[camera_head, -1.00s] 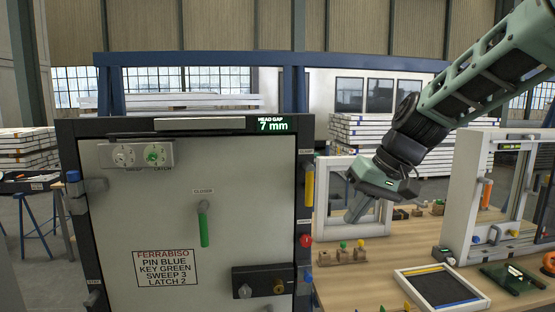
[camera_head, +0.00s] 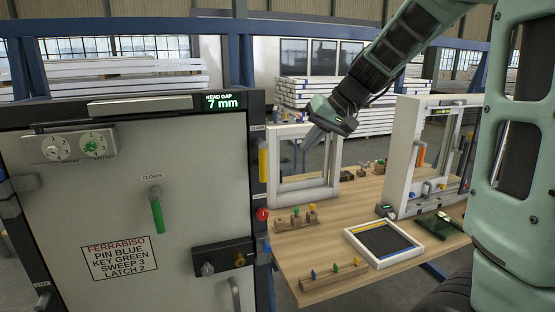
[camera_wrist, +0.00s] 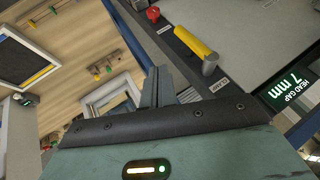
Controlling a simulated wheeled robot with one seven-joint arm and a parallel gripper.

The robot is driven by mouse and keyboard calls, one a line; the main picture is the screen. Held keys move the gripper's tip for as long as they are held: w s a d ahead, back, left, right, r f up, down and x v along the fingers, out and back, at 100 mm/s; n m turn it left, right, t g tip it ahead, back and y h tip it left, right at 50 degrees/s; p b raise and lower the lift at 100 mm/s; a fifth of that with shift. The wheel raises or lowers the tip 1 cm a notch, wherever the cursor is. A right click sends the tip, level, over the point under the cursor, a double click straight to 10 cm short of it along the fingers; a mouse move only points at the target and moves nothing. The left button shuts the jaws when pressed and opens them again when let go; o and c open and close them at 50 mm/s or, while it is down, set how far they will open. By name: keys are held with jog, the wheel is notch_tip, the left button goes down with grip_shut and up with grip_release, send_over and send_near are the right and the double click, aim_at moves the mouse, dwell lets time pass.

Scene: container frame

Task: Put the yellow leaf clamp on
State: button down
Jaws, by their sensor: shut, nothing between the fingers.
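The yellow leaf clamp (camera_head: 263,161) is a yellow handle upright on the dark frame at the right edge of the grey door leaf (camera_head: 110,195), below a small label. In the wrist view the yellow handle (camera_wrist: 193,38) shows with a grey metal end, lying along the dark frame. My gripper (camera_head: 309,141) is to the right of the clamp and slightly higher, apart from it. Its fingers (camera_wrist: 157,90) are shut and hold nothing. A "HEAD GAP 7 mm" display (camera_head: 222,101) glows above the door.
A red knob (camera_head: 262,214) sits below the clamp. A green closer handle (camera_head: 157,210) and a dark lock block (camera_head: 222,257) are on the leaf. A wooden bench (camera_head: 325,232) on the right holds a white window frame (camera_head: 276,190), a tray (camera_head: 352,236) and small pegs.

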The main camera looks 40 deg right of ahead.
aim_at(261, 162)
jog(key=w+a+f+p, duration=0.3)
jog(key=w+a+f, duration=0.2)
jog(key=shift+w+a+f, duration=0.15)
jog(key=shift+w+f, duration=0.2)
jog(key=shift+w, duration=0.05)
jog(key=shift+w+f+b, duration=0.1)
jog(key=shift+f+b, duration=0.05)
jog(key=shift+b, duration=0.15)
jog(key=shift+f+b, duration=0.1)
jog(key=shift+b, duration=0.25)
jog(key=shift+a+y+b, duration=0.1)
jog(key=shift+y+b, duration=0.2)
jog(key=shift+b, duration=0.1)
